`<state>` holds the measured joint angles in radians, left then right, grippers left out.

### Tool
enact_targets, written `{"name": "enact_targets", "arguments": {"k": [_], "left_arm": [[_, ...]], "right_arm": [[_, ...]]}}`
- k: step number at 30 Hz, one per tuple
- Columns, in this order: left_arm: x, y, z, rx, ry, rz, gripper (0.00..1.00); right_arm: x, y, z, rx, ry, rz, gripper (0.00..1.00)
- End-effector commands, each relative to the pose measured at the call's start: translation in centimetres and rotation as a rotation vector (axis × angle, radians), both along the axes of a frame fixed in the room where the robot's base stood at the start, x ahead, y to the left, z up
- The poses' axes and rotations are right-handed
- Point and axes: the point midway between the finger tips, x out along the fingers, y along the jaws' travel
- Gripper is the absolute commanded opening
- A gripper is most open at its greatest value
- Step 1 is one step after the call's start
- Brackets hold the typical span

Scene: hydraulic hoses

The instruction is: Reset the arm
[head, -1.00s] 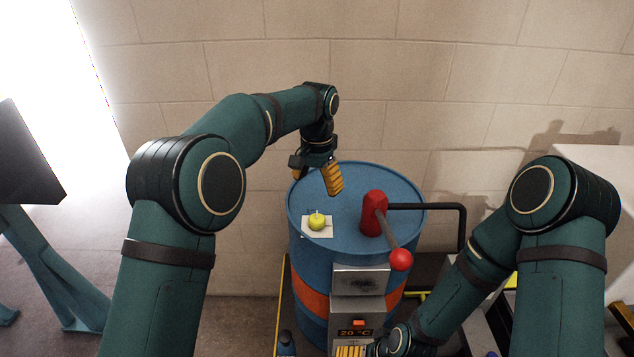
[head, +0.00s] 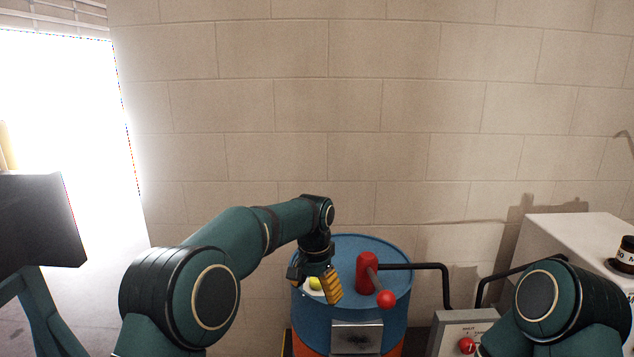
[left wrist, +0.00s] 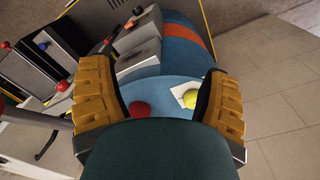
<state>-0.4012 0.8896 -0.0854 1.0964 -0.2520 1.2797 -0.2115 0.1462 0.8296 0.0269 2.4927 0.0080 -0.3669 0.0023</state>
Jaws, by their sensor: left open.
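My left gripper (head: 314,283) is in the head view, above the top of a blue drum (head: 345,312). Its yellow-padded fingers are apart, and in the left wrist view (left wrist: 158,105) nothing is between them in its grip. My left arm reaches in from the left and bends down at the wrist. My right arm (head: 560,310) shows at the lower right; its gripper is below the picture. A yellow-green ball-like thing (head: 315,284) on a white patch lies on the drum top, partly hidden by my left gripper.
A red lever valve (head: 367,274) with a red ball knob (head: 386,299) stands on the drum, joined to a black pipe (head: 447,284). A grey box (head: 455,330) and a white cabinet (head: 570,240) stand to the right. A brick wall (head: 350,100) is behind. A dark panel (head: 35,222) is at the left.

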Motion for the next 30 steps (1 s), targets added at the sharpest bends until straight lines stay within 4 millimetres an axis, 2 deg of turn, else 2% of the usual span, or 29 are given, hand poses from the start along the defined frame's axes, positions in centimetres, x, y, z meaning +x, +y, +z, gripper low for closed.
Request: {"name": "enact_targets", "arguments": {"k": [1,7,11,14,18,21,24,27,30], "left_arm": [[-0.2,0.6,-2.5,-0.012,0.012,0.016,0.77],[-1.6,1.9,-10.2,-0.088,0.017,0.084,0.77],[-3.8,3.0,-16.1,-0.149,0.022,0.156,0.77],[-6.6,4.2,-21.2,-0.204,0.027,0.237,0.77],[-11.8,5.8,-27.3,-0.277,0.027,0.376,0.77],[-16.0,6.9,-30.7,-0.316,0.024,0.482,0.77],[-20.4,8.0,-33.0,-0.344,0.016,0.589,0.77],[-24.0,8.8,-34.2,-0.360,0.005,0.680,0.77],[-26.7,9.5,-34.7,-0.366,-0.006,0.745,0.77]], "right_arm": [[0.0,0.0,-0.5,0.000,0.000,0.000,1.00],[0.0,0.1,-1.5,-0.001,0.002,0.002,1.00],[-0.1,0.1,-2.3,-0.002,0.004,0.002,1.00],[-0.2,0.1,-3.1,-0.002,0.006,0.004,1.00],[-0.3,0.2,-4.3,-0.004,0.009,0.006,1.00],[-0.3,0.2,-5.1,-0.004,0.011,0.006,1.00],[-0.4,0.3,-5.8,-0.005,0.013,0.008,1.00],[-0.4,0.3,-6.3,-0.006,0.014,0.008,1.00],[-0.4,0.3,-6.7,-0.007,0.015,0.009,1.00]]}}
